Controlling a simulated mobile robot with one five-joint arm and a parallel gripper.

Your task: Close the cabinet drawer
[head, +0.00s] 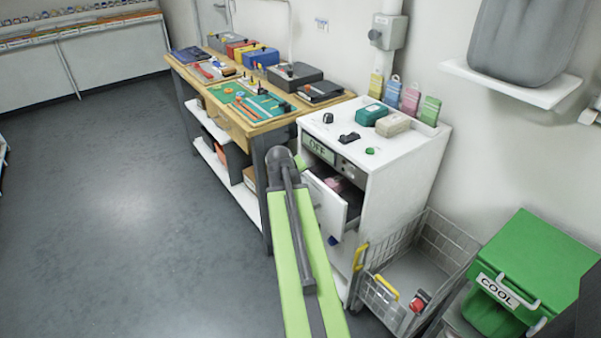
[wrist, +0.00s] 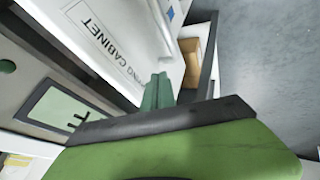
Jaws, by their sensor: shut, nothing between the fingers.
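The white cabinet (head: 395,168) stands against the wall in the head view, with an "OFF" display on its front. Its drawer (head: 326,204) is pulled out, and something pink lies inside. In the wrist view, a white face lettered "CABINET" (wrist: 92,35), apparently the drawer front, lies close beyond my gripper (wrist: 157,92). The green fingers are together with nothing between them. They overlap the white face in the picture; I cannot tell whether they touch it.
A wooden workbench (head: 258,127) with tools and cases stands left of the cabinet. A wire basket (head: 437,243) with yellow handles and a green box labelled "COOL" (head: 533,262) stand to the right. Several small items sit on the cabinet top. The grey floor (head: 130,220) at left is clear.

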